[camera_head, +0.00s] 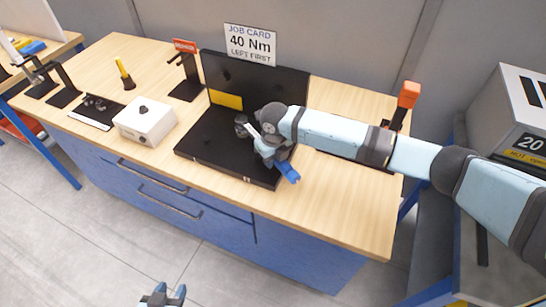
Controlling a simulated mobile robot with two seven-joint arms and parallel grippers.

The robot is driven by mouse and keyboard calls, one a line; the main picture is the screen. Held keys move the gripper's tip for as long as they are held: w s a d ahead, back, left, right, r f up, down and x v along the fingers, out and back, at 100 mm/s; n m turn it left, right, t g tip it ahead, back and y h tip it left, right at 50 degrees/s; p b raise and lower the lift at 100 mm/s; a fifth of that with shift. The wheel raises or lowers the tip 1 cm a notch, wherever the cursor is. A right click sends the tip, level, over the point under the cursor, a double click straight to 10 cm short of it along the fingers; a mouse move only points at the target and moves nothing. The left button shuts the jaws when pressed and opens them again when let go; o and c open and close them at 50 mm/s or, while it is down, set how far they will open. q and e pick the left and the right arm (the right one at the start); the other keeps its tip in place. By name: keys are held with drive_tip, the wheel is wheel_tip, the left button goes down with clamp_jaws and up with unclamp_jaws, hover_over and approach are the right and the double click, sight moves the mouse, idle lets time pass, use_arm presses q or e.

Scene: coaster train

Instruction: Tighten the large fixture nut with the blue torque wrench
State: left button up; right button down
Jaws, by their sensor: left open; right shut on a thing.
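The blue torque wrench (288,173) shows mainly as a blue handle end sticking out toward the front of the black fixture (205,135). My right gripper (270,150) is shut on it, low over the fixture's right part. A dark round part (241,121), perhaps a fixture nut, shows just left of the gripper. I cannot tell whether the wrench head touches it. My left gripper (163,292) is open and empty at the bottom edge, over the floor in front of the bench.
A job card (250,44) reading "40 Nm LEFT FIRST" stands behind the fixture. A white box (145,121) with a knob, a black mat (97,110) with small parts, and black stands (187,88) occupy the bench's left. The bench's front right (345,205) is clear.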

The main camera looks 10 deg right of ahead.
sight(246, 175)
drive_tip(key=shift+f, duration=0.35)
idle(0.6)
drive_tip(key=shift+s+a+m+p, duration=0.15)
drive_tip(key=shift+a+m+p, duration=0.2)
drive_tip(key=shift+a, duration=0.15)
drive_tip(key=shift+s+a+m+p, duration=0.2)
drive_tip(key=shift+a+m, duration=0.15)
drive_tip(key=shift+a, duration=0.15)
idle(0.6)
drive_tip(key=shift+s+a+m+p, duration=0.2)
drive_tip(key=shift+a+m+p, duration=0.4)
drive_tip(key=shift+a, duration=0.35)
idle(0.9)
drive_tip(key=shift+s+a+m+p, duration=0.1)
drive_tip(key=shift+a+m+p, duration=0.4)
drive_tip(key=shift+a+m, duration=0.6)
idle(1.1)
drive_tip(key=shift+a+m, duration=0.4)
drive_tip(key=shift+a, duration=0.75)
